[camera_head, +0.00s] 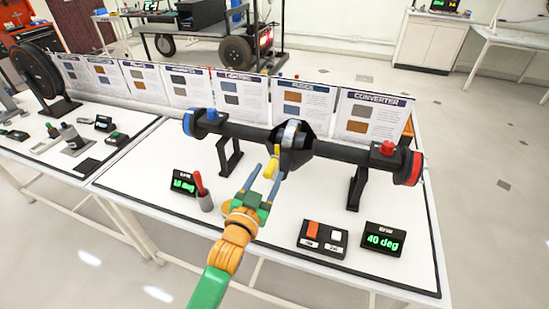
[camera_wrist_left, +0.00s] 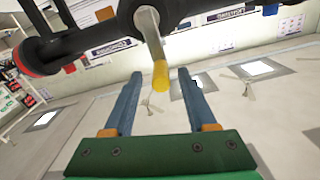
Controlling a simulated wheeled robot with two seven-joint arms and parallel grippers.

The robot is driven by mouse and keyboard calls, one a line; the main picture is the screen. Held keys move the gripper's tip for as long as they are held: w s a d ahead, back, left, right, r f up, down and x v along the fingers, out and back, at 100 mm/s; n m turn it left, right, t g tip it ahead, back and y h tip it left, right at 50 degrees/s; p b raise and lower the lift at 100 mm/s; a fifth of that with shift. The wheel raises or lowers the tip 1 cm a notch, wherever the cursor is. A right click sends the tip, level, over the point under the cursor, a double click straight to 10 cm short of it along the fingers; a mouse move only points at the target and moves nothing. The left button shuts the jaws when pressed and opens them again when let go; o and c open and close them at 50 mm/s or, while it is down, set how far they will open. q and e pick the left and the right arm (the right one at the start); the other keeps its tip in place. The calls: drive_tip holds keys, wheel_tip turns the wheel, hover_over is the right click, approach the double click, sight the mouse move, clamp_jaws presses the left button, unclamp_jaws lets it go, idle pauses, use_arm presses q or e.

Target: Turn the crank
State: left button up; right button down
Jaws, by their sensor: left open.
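The crank shows as a grey arm with a yellow handle (camera_head: 270,168) at the middle of a black axle rig (camera_head: 345,151). In the left wrist view its grey arm runs down to the yellow handle (camera_wrist_left: 161,75). My left gripper (camera_head: 262,170) is open, its two blue fingers pointing up at the handle. In the left wrist view the handle end appears between the fingertips (camera_wrist_left: 158,75), with a gap on both sides. I cannot tell how deep it sits between them. My right gripper is not in view.
The rig stands on black supports on a white table (camera_head: 265,235). A red-handled lever (camera_head: 203,192), a display reading 40 deg (camera_head: 383,239) and a switch box (camera_head: 322,238) stand near the front. Information cards (camera_head: 308,102) line the back.

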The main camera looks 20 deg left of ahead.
sight(275, 160)
use_arm(q)
drive_tip(key=w, duration=0.6)
drive_tip(key=shift+w, duration=0.3)
drive_tip(key=shift+r, duration=0.1)
drive_tip(key=shift+s, duration=0.1)
drive_tip(key=shift+d, duration=0.1)
clamp_jaws()
idle(0.8)
